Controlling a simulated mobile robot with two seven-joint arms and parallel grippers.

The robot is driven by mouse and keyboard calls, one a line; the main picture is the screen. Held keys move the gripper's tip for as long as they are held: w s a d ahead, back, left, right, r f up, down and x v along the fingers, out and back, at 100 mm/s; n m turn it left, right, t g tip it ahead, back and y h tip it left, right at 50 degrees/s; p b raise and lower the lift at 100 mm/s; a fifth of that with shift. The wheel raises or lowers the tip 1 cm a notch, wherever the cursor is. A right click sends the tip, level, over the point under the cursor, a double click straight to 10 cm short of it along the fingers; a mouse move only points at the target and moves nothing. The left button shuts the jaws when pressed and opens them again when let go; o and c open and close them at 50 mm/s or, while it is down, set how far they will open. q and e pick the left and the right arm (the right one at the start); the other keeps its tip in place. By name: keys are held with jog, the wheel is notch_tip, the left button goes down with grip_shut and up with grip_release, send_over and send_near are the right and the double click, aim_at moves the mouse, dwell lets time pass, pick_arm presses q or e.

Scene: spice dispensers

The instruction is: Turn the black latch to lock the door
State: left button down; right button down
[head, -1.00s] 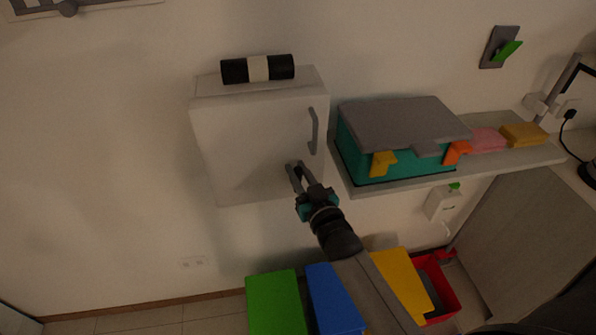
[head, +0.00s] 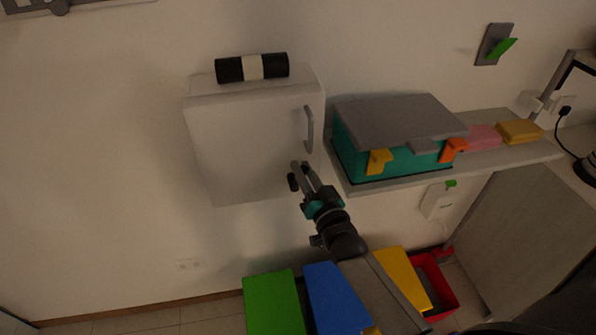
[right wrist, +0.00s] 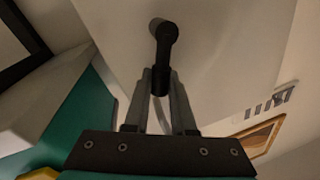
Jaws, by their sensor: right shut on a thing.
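The white cabinet (head: 235,145) hangs on the wall with its door closed against the body as far as I can see. A grey handle (head: 309,130) is on the door's right side. The black latch (head: 292,183) is low on the door, below the handle. My right gripper (head: 303,174) is at the latch, its fingers closed on it. In the right wrist view the latch (right wrist: 164,42) sticks out from the white surface, and its black lower end lies between the fingertips (right wrist: 160,84). My left gripper is not in view.
A black and white cylinder (head: 252,67) lies on the cabinet. To the right, a shelf (head: 500,153) carries a teal box with a grey lid (head: 400,125), close to my right gripper. Green (head: 273,303), blue (head: 333,298) and yellow (head: 402,280) bins stand below.

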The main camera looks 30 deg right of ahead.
jog(key=d+f+m+h+b, duration=0.3)
jog(key=f+m+b, duration=0.2)
jog(key=m, duration=1.1)
jog(key=shift+s+f+t+h+b, duration=0.15)
jog(key=shift+s+t+h+b, duration=0.25)
jog(key=shift+b, duration=0.5)
jog(key=shift+f, duration=0.1)
jog(key=c, duration=0.8)
grip_release()
jog(key=shift+d, duration=0.1)
jog(key=shift+o, duration=0.2)
jog(key=v, duration=1.5)
jog(key=shift+s, duration=0.15)
